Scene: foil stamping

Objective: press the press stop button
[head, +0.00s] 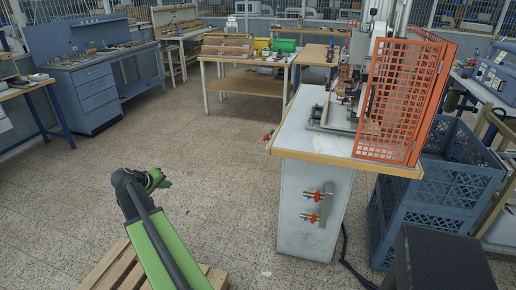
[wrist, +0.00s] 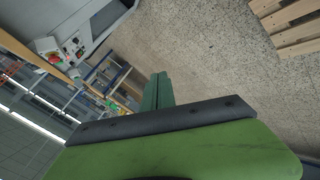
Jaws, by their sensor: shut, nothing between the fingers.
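The press (head: 370,85) stands on a white cabinet with a wooden-edged top (head: 300,140), right of centre in the head view. A small red button-like part (head: 267,137) shows at the cabinet top's left edge, with green beside it; I cannot tell for sure that it is the stop button. In the wrist view a small control box with a red part (wrist: 54,59) shows at upper left, tilted. My gripper (head: 163,182) is shut and empty, left of the cabinet and well apart from it. Its green fingers (wrist: 158,90) also show in the wrist view.
An orange mesh guard (head: 400,100) covers the press's right side. Blue crates (head: 440,190) stand right of the cabinet, with a dark box (head: 440,260) in front. A wooden pallet (head: 110,268) lies below my arm. Tiled floor between my gripper and the cabinet is clear.

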